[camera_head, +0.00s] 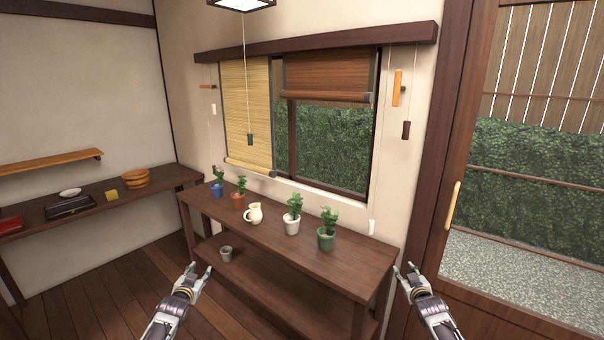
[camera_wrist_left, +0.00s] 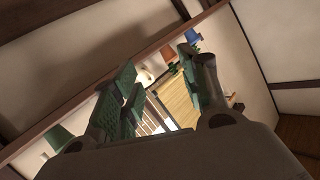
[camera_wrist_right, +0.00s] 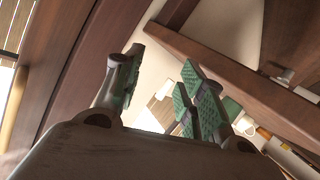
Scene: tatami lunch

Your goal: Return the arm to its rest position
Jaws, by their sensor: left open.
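My left gripper (camera_head: 199,268) is raised in front of the wooden shelf table, at its left end, with its fingers apart and nothing between them. Its spread fingers also show in the left wrist view (camera_wrist_left: 158,82). My right gripper (camera_head: 404,268) is raised at the right end of the table, near the door frame. Its fingers are apart and empty, also in the right wrist view (camera_wrist_right: 160,85). Both forearms come in from the bottom of the head view, and neither gripper appears to touch anything.
The shelf table (camera_head: 290,250) bears a cream pitcher (camera_head: 254,214) and several potted plants, including a green pot (camera_head: 326,239). A grey cup (camera_head: 226,254) stands on its lower shelf. A side table (camera_head: 100,205) is at left; a glazed door (camera_head: 520,190) is at right. Floor at lower left is clear.

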